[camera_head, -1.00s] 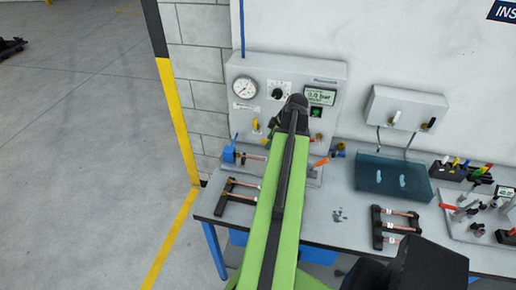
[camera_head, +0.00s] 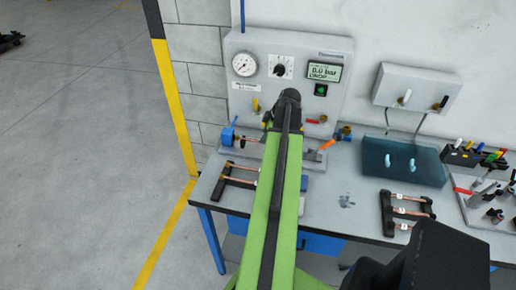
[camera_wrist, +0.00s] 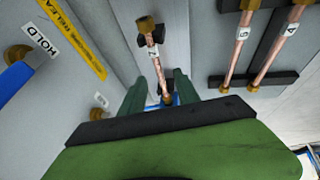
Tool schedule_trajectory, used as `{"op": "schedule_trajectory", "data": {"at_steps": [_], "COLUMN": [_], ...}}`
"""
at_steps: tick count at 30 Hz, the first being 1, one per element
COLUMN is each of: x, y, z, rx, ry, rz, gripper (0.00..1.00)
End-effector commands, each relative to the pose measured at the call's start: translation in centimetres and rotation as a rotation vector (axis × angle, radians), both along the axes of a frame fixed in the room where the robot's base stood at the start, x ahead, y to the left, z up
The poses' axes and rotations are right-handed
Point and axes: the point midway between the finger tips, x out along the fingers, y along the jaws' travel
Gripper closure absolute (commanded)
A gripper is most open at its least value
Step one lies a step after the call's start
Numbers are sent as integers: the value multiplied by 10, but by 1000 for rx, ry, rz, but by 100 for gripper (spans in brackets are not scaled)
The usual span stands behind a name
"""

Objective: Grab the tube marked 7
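In the wrist view, the copper tube marked 7 (camera_wrist: 159,69) runs away from a brass end and a dark support, with a white label on it. My gripper (camera_wrist: 160,88) shows there as two dark green fingers, one on each side of the tube's lower part. The fingers are apart, with gaps visible between them and the tube. A blue part shows behind the tube's near end.
Two more labelled tubes (camera_wrist: 263,52) lie on a dark rack (camera_wrist: 283,81) at right in the wrist view. The head view shows a left rack (camera_head: 222,187), a right rack (camera_head: 388,213), a blue clamp (camera_head: 228,134), a gauge panel (camera_head: 300,45) and a teal tray (camera_head: 405,163).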

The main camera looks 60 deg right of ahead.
Motion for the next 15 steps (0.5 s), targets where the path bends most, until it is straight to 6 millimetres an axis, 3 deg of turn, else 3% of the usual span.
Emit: {"op": "schedule_trajectory", "data": {"at_steps": [4,11,15], "x": [3,21,24], "y": [-1,-5,-5], "z": [-8,-45,-45], "rx": [0,-1,0], "ry": [0,0,0], "rz": [0,1,-1], "gripper": [62,62,62]}}
